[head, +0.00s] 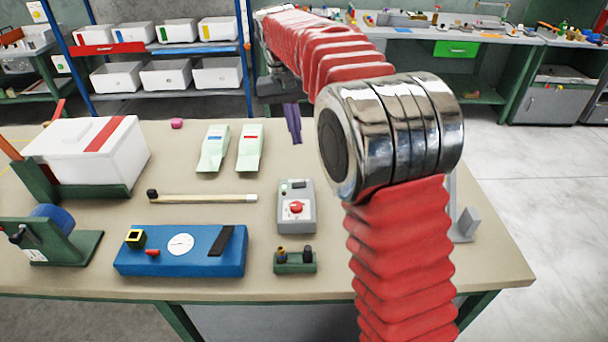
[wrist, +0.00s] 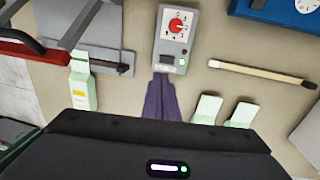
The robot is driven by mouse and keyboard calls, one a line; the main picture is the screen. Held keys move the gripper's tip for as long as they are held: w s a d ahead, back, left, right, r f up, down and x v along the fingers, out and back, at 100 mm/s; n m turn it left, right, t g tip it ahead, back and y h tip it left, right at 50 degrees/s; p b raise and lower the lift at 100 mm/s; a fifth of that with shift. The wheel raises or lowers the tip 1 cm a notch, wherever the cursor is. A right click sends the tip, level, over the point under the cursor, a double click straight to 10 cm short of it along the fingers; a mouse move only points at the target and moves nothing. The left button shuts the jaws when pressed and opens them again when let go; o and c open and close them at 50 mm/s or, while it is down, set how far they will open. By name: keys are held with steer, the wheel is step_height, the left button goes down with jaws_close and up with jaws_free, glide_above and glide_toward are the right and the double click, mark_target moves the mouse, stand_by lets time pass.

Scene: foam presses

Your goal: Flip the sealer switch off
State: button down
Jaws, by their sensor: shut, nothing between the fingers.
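A grey control box (head: 308,222) with a red dial (head: 295,208) stands on the bench right of centre. It also shows at the top of the wrist view (wrist: 160,45). A small dark switch (wrist: 168,61) is on its face at the end nearer my gripper, with a lit green lamp (wrist: 184,51) beside it. I cannot tell which way the switch is tilted. My gripper (head: 297,142) has purple fingers, shut and empty, pointing down beyond the far end of the box. In the wrist view the fingertips (wrist: 163,76) show close to that end; contact cannot be told.
A grey plate with a red-handled lever (wrist: 92,50) stands beside the box, mostly hidden by my arm in the head view. Pale green pouches (head: 250,148), a wooden stick (head: 205,198), a blue device (head: 200,262) and a small green stand (head: 295,264) lie around.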

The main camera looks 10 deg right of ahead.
mark_target(300, 185)
steer(key=shift+w+f, duration=0.1)
stand_by(0.3)
steer(key=f, duration=0.4)
steer(key=d+f, duration=0.1)
steer(key=f, duration=0.4)
steer(key=d+f, duration=0.1)
steer(key=f, duration=0.4)
steer(key=shift+s, duration=0.2)
steer(key=shift+f, duration=0.1)
steer(key=shift+a, duration=0.15)
steer(key=shift+w+a+r, duration=0.15)
steer(key=shift+a+r, duration=0.1)
steer(key=shift+a, duration=0.4)
steer(key=shift+r, duration=0.15)
